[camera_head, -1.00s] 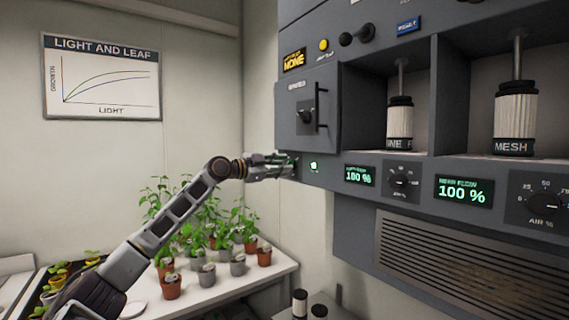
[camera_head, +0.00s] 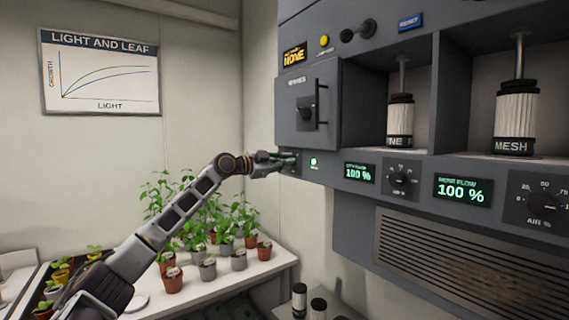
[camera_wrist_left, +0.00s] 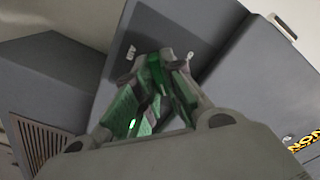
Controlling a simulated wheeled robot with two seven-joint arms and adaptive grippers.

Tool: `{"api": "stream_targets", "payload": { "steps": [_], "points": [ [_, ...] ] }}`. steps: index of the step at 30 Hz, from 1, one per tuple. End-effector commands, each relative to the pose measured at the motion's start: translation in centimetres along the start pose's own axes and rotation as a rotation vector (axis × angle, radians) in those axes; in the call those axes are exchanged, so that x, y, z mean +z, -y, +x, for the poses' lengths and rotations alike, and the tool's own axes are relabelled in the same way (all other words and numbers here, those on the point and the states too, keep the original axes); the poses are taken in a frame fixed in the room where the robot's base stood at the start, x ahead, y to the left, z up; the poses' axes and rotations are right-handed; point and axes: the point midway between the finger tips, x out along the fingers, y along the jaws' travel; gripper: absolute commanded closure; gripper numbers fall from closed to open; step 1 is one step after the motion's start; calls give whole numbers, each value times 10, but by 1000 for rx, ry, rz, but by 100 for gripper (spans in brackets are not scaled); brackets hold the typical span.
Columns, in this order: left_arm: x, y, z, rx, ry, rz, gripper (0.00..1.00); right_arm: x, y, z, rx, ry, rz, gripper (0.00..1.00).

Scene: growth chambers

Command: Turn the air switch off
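My left gripper (camera_head: 288,161) is at the left end of the grey cabinet's lower control strip, beside a small lit green-white lamp (camera_head: 314,162). In the left wrist view, its green-padded fingers (camera_wrist_left: 158,62) come together at the tips in front of a grey panel face, and I see nothing held between them. A small pale lever-like piece (camera_wrist_left: 190,57), possibly the air switch, shows just right of the fingertips. Whether the fingers touch it I cannot tell. In the head view the gripper covers that spot. My right gripper is not in view.
An AIR % dial (camera_head: 543,205), a smaller dial (camera_head: 402,178) and two 100 % displays (camera_head: 463,190) sit right of the lamp. A handled door (camera_head: 307,112) is above the gripper. Potted plants stand on a white table (camera_head: 225,283) below the arm.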

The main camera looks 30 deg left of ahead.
Motion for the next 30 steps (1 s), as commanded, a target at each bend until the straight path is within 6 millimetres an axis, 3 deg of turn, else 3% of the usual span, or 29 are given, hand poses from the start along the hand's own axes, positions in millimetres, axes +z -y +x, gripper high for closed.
{"api": "stream_targets", "payload": {
  "steps": [16, 30],
  "points": [
    [1, 0, 0, 2, 1, -57, 100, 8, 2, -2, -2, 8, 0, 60],
    [1, 0, 0, 2, 2, -344, 100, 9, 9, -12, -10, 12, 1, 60]
  ]
}}
